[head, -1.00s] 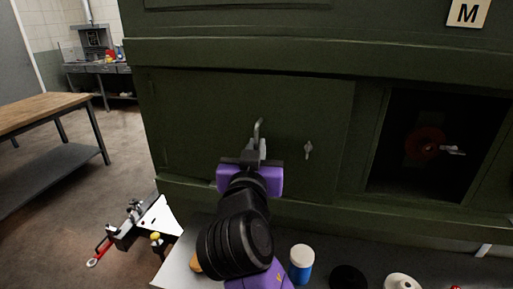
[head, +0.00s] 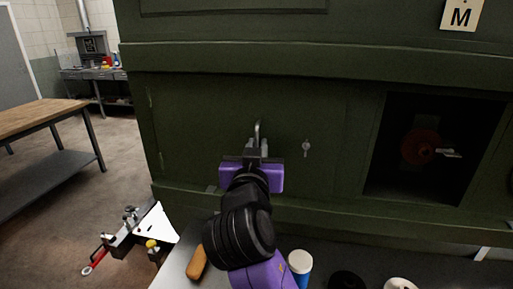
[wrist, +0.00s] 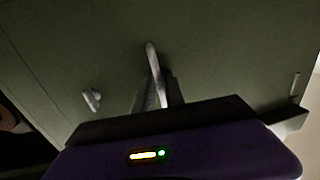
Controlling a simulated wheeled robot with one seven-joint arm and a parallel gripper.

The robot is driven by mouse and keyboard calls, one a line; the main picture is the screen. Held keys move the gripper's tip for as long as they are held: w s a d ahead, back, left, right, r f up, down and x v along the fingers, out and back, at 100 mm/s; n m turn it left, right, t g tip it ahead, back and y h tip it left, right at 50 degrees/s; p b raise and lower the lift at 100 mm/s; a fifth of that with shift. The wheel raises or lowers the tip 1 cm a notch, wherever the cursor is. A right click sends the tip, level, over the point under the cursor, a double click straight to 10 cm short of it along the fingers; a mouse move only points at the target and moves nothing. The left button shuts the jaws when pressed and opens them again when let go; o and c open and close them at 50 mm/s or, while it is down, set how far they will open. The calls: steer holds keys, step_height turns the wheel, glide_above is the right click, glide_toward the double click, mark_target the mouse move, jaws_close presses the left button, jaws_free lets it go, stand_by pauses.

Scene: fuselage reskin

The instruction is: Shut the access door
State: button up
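The access door (head: 205,110) is a dark green panel on the green fuselage-like body, with hinges along its left edge. It looks flush, or nearly flush, with the surrounding frame. Its grey bar handle (head: 257,130) stands out near the middle, and it also shows in the wrist view (wrist: 152,60). My gripper (head: 257,150) is at the handle's lower part, with its fingers close on both sides of the bar. A small grey latch (head: 306,148) sits right of the handle and shows in the wrist view (wrist: 92,99).
An open square bay (head: 390,170) with a red round part (head: 421,147) lies to the right. Below stands a grey surface with a blue-and-white canister (head: 300,264) and a tan object (head: 197,262).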

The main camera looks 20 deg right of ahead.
steer(key=b+v, duration=0.1)
steer(key=v, duration=0.6)
steer(key=shift+s+a+b, duration=0.2)
steer(key=shift+s+b, duration=0.15)
steer(key=shift+b, duration=0.05)
steer(key=shift+r, duration=0.1)
